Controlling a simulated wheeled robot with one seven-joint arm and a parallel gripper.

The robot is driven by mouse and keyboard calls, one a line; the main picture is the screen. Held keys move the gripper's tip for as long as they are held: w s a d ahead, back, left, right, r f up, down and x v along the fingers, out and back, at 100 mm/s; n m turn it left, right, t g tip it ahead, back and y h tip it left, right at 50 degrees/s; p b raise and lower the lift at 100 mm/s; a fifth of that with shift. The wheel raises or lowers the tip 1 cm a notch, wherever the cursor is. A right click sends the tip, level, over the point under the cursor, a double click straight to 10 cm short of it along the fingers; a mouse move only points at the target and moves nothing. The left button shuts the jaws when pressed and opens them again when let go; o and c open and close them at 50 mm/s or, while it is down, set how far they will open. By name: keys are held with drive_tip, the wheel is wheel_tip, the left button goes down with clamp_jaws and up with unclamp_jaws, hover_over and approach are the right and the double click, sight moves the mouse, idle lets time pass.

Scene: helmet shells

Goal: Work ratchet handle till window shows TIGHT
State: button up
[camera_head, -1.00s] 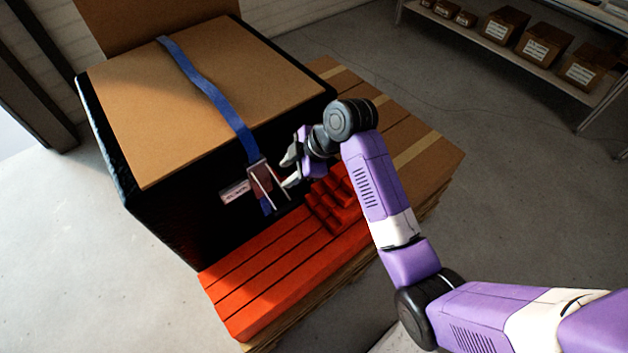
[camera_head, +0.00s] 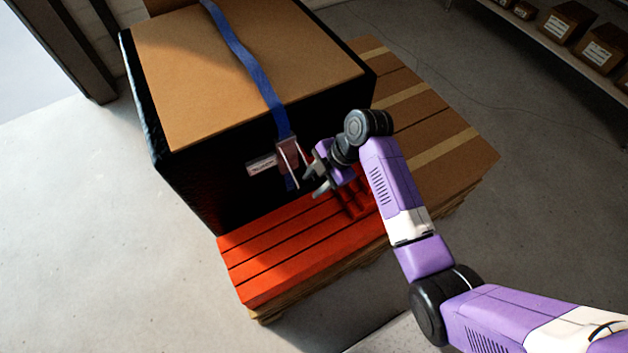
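A blue strap (camera_head: 250,72) runs over the top of a large box (camera_head: 185,75) and down its dark front side. A reddish ratchet buckle (camera_head: 287,150) with a pale metal handle (camera_head: 296,163) hangs on that side at the strap's end. A small pale label or window (camera_head: 262,165) sits just left of the buckle; its text is too small to read. My gripper (camera_head: 309,181) is just right of and slightly below the handle. Its grey fingers are spread with a gap between them, and nothing shows in it. I cannot tell whether a finger touches the handle.
Orange slats (camera_head: 285,260) lie on the pallet in front of the box, with a small orange stack (camera_head: 358,195) under my arm. A shelf with cartons (camera_head: 565,22) stands at the upper right. Floor (camera_head: 120,270) is clear at left.

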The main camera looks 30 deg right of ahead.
drive_tip(key=shift+a+f, duration=0.1)
drive_tip(key=shift+f, duration=0.15)
clamp_jaws()
idle(1.4)
